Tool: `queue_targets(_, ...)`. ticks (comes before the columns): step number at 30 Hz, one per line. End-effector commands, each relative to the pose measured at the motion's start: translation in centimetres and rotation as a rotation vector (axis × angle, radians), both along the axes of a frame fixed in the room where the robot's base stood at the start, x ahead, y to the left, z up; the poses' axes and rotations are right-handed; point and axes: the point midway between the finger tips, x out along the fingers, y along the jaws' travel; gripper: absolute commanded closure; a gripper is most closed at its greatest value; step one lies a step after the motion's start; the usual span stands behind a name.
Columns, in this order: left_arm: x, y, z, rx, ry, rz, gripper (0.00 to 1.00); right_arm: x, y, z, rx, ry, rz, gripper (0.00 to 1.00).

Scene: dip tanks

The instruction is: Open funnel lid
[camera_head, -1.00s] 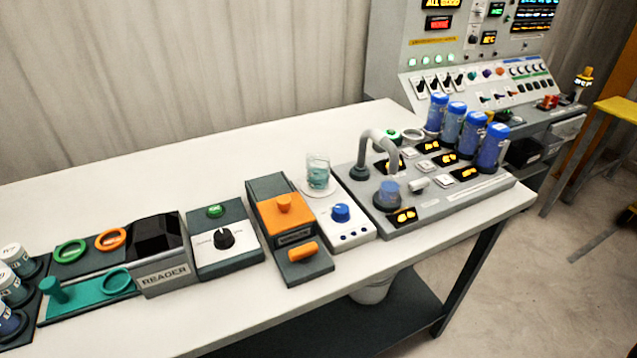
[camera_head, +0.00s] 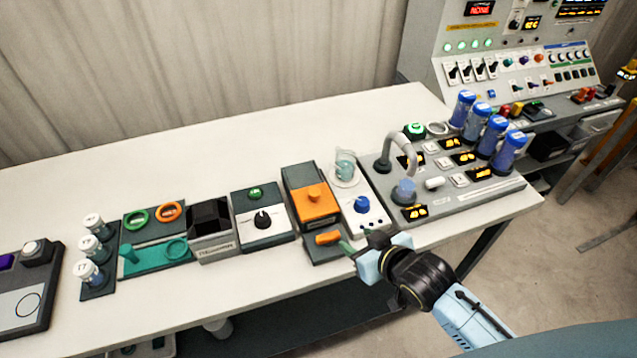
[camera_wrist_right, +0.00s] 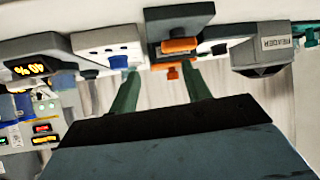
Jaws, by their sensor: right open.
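No part is plainly labelled as a funnel. An orange lid-like cover with a round knob (camera_head: 314,197) lies flat on a dark box (camera_head: 300,178) in the head view. An orange handle (camera_head: 328,239) sits on the box's lower front step. My right gripper (camera_head: 357,244) is open, just right of this handle at the table's front edge; one green finger shows near the handle, the other is mostly hidden. In the right wrist view, the open green fingers (camera_wrist_right: 160,78) flank the orange handle (camera_wrist_right: 180,45), with nothing visible between them touching. My left gripper is out of view.
A white unit with a blue knob (camera_head: 362,203) stands right of the box, with a glass beaker (camera_head: 345,166) behind it. A dial unit (camera_head: 263,217) stands left. A grey station (camera_head: 466,203) with a curved pipe and blue cylinders lies right. The table's back is clear.

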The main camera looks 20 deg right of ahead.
Motion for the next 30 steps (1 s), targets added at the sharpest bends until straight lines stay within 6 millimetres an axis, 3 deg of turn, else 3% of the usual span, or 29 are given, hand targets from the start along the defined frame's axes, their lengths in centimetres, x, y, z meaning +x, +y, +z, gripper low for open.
queue_targets(1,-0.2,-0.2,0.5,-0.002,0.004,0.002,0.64,1.0,0.3,1.9,0.018,-0.059,0.019,0.52)
queue_targets(3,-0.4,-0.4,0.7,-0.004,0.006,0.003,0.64,1.9,0.6,3.8,0.044,-0.123,0.037,0.52)
queue_targets(7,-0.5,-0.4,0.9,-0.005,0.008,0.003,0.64,2.9,1.2,5.5,0.073,-0.184,0.057,0.52)
queue_targets(11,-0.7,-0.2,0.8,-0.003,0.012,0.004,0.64,4.1,1.5,5.1,0.078,-0.191,0.058,0.52)
queue_targets(24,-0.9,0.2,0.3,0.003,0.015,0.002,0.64,11.3,3.8,1.9,0.076,-0.188,0.058,0.52)
queue_targets(30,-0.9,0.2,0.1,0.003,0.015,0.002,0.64,13.5,4.4,0.9,0.076,-0.188,0.058,0.52)
